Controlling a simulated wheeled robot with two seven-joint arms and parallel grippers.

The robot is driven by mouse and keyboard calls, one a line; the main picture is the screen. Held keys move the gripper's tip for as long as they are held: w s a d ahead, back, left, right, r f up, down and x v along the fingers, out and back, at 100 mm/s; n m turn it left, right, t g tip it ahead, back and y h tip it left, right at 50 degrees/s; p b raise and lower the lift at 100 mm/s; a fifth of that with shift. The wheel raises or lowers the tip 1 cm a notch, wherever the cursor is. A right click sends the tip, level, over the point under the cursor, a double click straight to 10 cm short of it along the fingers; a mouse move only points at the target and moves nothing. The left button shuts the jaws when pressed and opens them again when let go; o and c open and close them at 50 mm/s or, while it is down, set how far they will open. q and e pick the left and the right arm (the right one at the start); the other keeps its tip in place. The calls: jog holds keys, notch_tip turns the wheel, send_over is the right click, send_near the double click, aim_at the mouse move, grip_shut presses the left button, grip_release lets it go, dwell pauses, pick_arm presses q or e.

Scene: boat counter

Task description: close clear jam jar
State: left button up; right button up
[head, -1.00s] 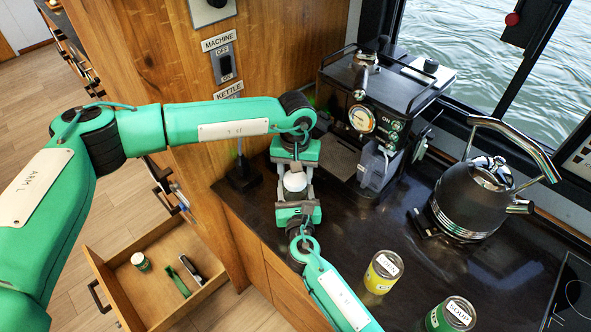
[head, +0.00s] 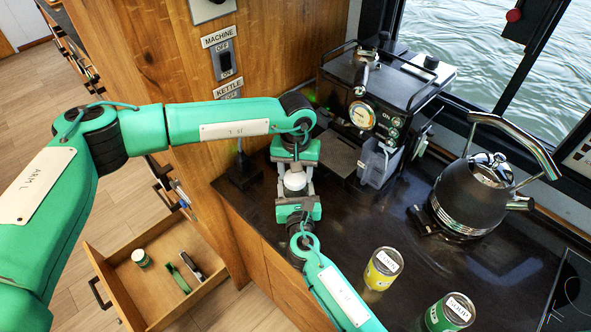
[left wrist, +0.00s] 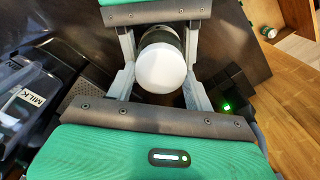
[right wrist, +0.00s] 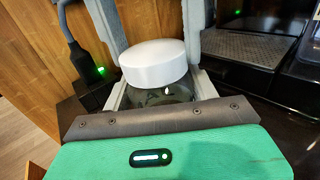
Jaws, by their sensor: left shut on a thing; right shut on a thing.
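The clear jam jar (right wrist: 165,95) with a round white lid (right wrist: 153,62) is between my two grippers above the dark counter. The lid sits on top of the jar, slightly tilted in the right wrist view. In the left wrist view the white lid (left wrist: 161,67) faces the camera and a dark strip of jar shows behind it. My left gripper (head: 293,170) is shut on the lid from the far side. My right gripper (head: 296,194) is shut on the jar from the near side. The jar's body is mostly hidden. Whether the lid is fully seated cannot be told.
A coffee machine (head: 372,112) stands behind to the right, with a kettle (head: 468,200) farther right. A yellow can (head: 381,270) and a green soup can (head: 447,314) stand at the front. An open drawer (head: 128,291) holds several small items below left.

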grip_shut()
pick_arm(q)
jog(key=m, duration=0.4)
jog(key=shift+m, duration=0.3)
jog(key=m, duration=0.5)
jog(key=shift+s+d+m, duration=0.1)
jog(key=shift+d+m, duration=0.05)
jog(key=shift+m, duration=0.15)
jog(key=o, duration=0.9)
jog(key=shift+r, duration=2.2)
